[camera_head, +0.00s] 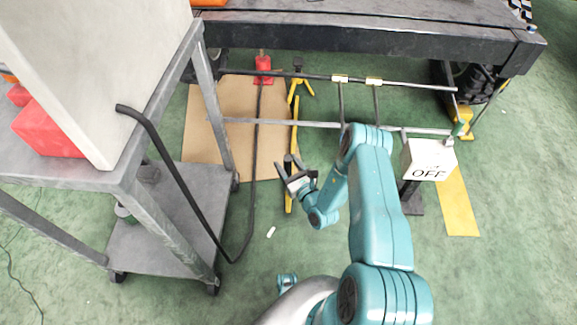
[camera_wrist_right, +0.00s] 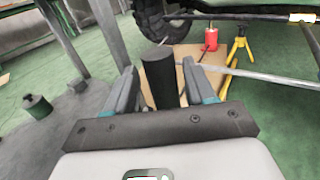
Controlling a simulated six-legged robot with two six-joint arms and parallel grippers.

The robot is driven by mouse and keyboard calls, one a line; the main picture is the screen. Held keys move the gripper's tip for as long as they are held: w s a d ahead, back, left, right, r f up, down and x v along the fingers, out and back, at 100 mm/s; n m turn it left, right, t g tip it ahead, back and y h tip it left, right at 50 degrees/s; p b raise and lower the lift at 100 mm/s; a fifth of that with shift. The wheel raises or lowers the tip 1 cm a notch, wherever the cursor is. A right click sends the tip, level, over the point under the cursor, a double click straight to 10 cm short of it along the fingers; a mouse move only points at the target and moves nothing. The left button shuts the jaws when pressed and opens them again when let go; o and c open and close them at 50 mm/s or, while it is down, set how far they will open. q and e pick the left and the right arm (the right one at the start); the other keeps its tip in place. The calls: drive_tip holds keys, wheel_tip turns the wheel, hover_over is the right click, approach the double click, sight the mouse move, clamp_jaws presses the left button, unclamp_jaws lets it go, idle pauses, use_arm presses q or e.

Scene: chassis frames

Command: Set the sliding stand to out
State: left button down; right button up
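A dark upright cylinder, apparently the grip of the sliding stand (camera_wrist_right: 161,82), stands between the fingers of my right gripper (camera_wrist_right: 160,85) in the right wrist view. The fingers are parted on either side of it; I see no clear squeeze. The stand's base is hidden by the gripper. A white box marked OFF (camera_head: 428,160) stands on a dark post to the right. My left gripper is not in view.
A grey cart (camera_head: 160,235) with a bent black bar (camera_head: 180,180) stands at the left, close to the gripper. The dark chassis frame (camera_head: 370,38) crosses the back, with grey rods below it. A red jack (camera_head: 263,65) and a yellow stand (camera_head: 299,85) are behind.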

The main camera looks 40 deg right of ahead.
drive_tip(key=p+v, duration=0.3)
drive_tip(key=v, duration=1.3)
drive_tip(key=shift+s+p, duration=0.2)
drive_tip(key=shift+p, duration=0.1)
drive_tip(key=shift+r, duration=0.15)
